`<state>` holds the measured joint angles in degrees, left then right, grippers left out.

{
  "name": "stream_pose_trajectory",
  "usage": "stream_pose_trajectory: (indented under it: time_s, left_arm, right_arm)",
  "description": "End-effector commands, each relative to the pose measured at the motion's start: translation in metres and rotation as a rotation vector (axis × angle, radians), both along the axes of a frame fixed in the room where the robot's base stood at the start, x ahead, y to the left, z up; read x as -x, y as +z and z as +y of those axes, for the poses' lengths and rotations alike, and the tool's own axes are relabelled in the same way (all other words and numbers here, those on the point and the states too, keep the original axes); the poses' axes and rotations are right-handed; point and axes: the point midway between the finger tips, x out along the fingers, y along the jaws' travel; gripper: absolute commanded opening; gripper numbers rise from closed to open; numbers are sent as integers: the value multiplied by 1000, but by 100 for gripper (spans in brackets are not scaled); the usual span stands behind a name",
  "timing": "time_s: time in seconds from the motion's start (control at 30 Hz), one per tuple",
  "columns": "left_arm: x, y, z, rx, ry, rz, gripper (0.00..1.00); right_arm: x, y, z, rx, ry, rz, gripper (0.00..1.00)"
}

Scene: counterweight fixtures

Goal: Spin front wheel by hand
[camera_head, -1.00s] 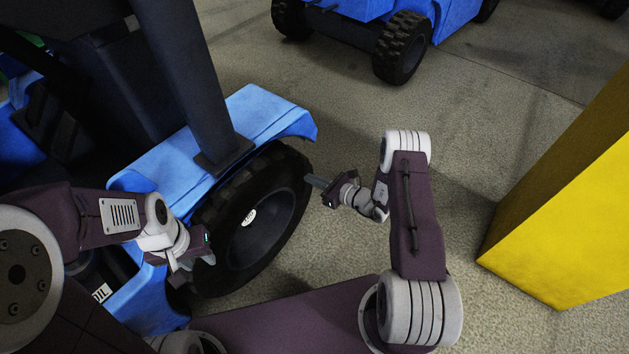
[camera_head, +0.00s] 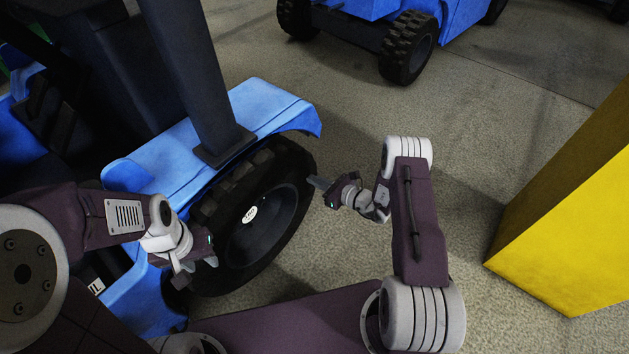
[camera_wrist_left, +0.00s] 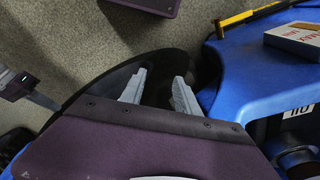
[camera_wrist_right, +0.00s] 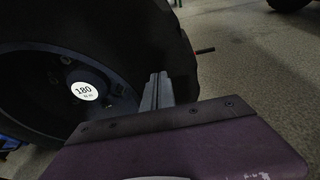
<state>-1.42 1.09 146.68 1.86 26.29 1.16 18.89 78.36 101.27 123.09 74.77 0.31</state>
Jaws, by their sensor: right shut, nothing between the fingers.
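The front wheel (camera_head: 262,228), black with a dark hub, stands upright under the blue fender (camera_head: 265,105) of a blue vehicle. A white round label (camera_head: 249,214) sits on the hub and reads 180 in the right wrist view (camera_wrist_right: 86,91). My left gripper (camera_head: 195,263) is at the wheel's near left side. Its fingers are apart and empty in the left wrist view (camera_wrist_left: 162,75), with the dark wheel behind them. My right gripper (camera_head: 312,182) is shut and empty at the wheel's right edge. In the right wrist view its fingers (camera_wrist_right: 158,76) overlap the tyre; contact cannot be told.
A yellow block (camera_head: 570,235) stands at the right. Another blue vehicle (camera_head: 400,18) with black wheels is at the back. A box (camera_wrist_left: 295,40) and a yellow-handled tool (camera_wrist_left: 250,14) lie on the blue body. Floor between is clear.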

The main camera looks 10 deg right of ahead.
Motion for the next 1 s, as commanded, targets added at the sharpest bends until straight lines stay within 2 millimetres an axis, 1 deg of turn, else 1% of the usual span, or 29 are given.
stream_pose_trajectory:
  time_s: [0.03, 0.43, 0.53, 0.67, 0.77, 1.0]
  left_arm:
    - [0, -8, 0, 0, 0, 0, 38]
    - [0, -38, 0, 0, 0, 0, 38]
    - [0, -41, 0, 0, 0, 0, 38]
    - [0, -40, 0, 0, 0, 0, 38]
    - [0, -44, 0, 0, 0, 0, 38]
    - [0, -66, 0, 0, 0, 0, 38]
  right_arm:
    - [0, -9, 0, 0, 0, 0, 0]
    - [-4, -43, -5, 1, 0, 1, 0]
    - [-4, -47, -6, 1, 0, 1, 0]
    - [-5, -46, -6, 1, 0, 1, 0]
    - [-4, -51, -6, 0, 1, 0, 0]
    - [-1, -81, -1, -1, 2, 2, 0]
